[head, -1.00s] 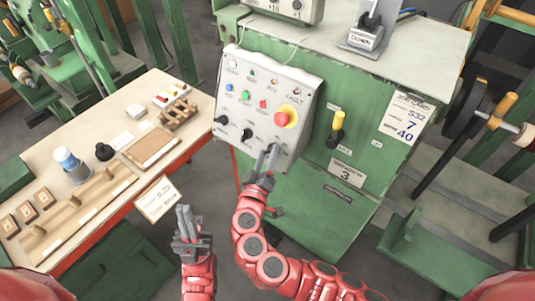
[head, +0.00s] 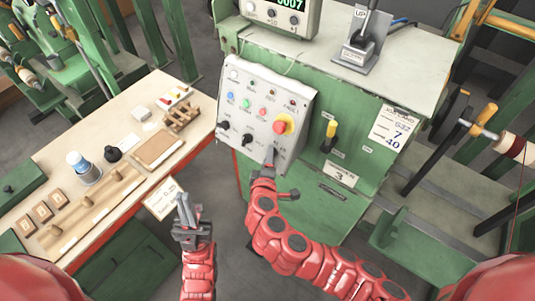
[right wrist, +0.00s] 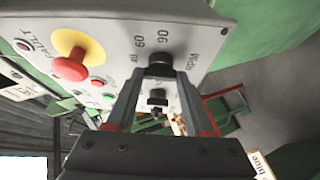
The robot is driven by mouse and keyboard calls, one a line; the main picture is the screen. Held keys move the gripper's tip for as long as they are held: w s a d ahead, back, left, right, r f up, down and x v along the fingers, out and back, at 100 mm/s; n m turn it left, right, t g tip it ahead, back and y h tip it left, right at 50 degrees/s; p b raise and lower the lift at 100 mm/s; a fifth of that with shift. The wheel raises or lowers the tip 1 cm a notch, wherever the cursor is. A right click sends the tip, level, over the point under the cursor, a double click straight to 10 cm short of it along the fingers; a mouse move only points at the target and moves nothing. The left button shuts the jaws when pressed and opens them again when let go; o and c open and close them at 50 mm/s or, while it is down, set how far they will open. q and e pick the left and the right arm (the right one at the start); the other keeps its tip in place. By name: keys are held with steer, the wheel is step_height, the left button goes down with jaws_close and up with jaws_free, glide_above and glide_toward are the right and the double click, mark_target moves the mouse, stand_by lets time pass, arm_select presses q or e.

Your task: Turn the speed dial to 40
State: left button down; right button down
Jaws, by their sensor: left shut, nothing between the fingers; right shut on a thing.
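The grey control panel (head: 266,105) is fixed on the green machine. My right gripper (head: 270,152) is at its lower right corner, shut on the black speed dial (right wrist: 160,63). In the right wrist view the dial sits between the two fingertips, with printed numbers 40, 60 and 90 beside it. I cannot tell where its pointer stands; the fingers hide the dial in the head view. The job card (head: 394,132) shows 7 and 40. My left gripper (head: 183,206) is shut and empty, apart from the panel, near the bench edge.
A red stop button on a yellow ring (head: 283,124) is just above the dial. Two other black knobs, the left (head: 224,125) and middle (head: 247,139), share its row. A yellow-handled lever (head: 330,132) is to the right. The wooden bench (head: 125,180) holds several small items.

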stand_by(0.4)
steer(key=shift+c, duration=1.4)
jaws_free()
steer(key=p+v, duration=0.3)
steer(key=v, duration=1.4)
steer(key=shift+r+p, duration=0.25)
steer(key=shift+p, duration=0.15)
